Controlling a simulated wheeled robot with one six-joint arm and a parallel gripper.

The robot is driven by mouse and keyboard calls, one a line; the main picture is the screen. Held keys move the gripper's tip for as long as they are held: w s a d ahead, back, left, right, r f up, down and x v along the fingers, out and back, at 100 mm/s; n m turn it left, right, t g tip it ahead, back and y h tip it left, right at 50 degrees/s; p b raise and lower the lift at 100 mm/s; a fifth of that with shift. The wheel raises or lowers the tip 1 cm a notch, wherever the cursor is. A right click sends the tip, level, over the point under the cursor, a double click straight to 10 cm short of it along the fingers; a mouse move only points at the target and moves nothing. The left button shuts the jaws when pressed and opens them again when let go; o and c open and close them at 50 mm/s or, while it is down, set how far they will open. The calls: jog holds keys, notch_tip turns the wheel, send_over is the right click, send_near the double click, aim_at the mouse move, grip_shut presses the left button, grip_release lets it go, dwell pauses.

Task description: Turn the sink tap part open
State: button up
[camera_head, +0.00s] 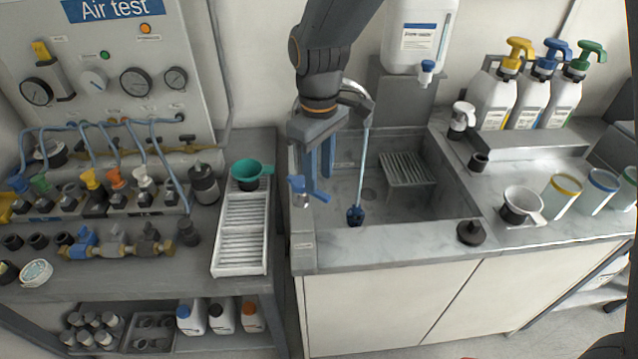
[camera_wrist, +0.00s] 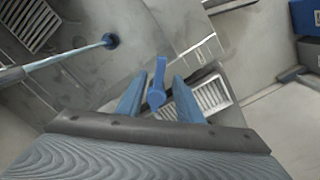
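The grey curved sink tap (camera_head: 350,92) stands at the back left of the sink, partly hidden by my arm. A small blue lever (camera_head: 298,186), which looks like the tap's handle, shows near the sink's left edge. In the wrist view the blue lever (camera_wrist: 157,85) appears between my fingers, with gaps on both sides. My gripper (camera_head: 320,183) points down over the left side of the sink; its blue fingers are open and hold nothing. A thin pale-blue line (camera_head: 362,160) runs from below the spout to a dark blue end (camera_head: 355,215); I cannot tell if it is water.
The grey sink basin (camera_head: 445,200) holds a slatted rack (camera_head: 406,168). A white ribbed tray (camera_head: 216,240) with a green cup (camera_head: 252,172) lies left of the sink. A dispenser (camera_head: 418,40) hangs behind. Pump bottles (camera_head: 497,100) and measuring cups stand on the right.

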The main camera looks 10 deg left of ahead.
aim_at(319, 192)
jog(key=shift+r+b, duration=0.35)
jog(key=shift+r, duration=1.7)
jog(key=s+d+f+m, duration=0.1)
jog(key=d+m, duration=0.3)
jog(key=d, duration=0.6)
jog(key=s+d+f+m+t, duration=0.1)
jog(key=s+d+m, duration=0.3)
jog(key=d, duration=0.6)
jog(key=s+d+f+m, duration=0.2)
jog(key=d+f+m, duration=0.1)
jog(key=d, duration=0.7)
jog(key=shift+s+m, duration=0.25)
jog(key=shift+m, duration=0.65)
